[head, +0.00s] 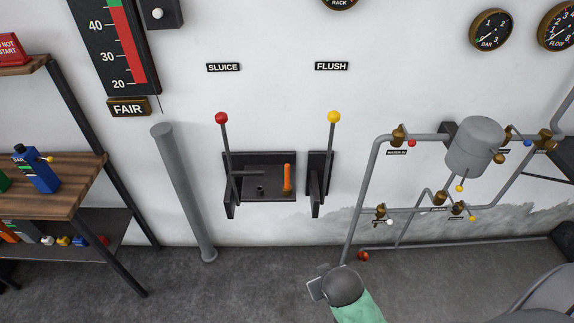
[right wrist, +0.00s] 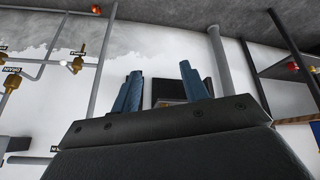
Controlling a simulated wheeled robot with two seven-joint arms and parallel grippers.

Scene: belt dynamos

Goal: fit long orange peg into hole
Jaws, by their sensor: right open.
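The long orange peg (head: 287,178) stands upright at the right side of a dark wall-mounted bracket (head: 275,195) in the head view. A small dark round socket (head: 260,190), which looks like the hole, is in the bracket to the left of the peg. My right gripper (head: 317,289) is low in the head view, below and apart from the bracket; its fingers are hard to make out there. In the right wrist view its two blue fingers (right wrist: 160,80) are spread with nothing held, and part of a dark panel shows behind them. My left gripper is not in view.
A red-knobbed lever (head: 222,118) and a yellow-knobbed lever (head: 334,117) flank the bracket. A grey post (head: 184,195) and a wooden shelf unit (head: 60,190) stand left. Pipes with valves and a grey tank (head: 475,147) are right. The floor below the bracket is clear.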

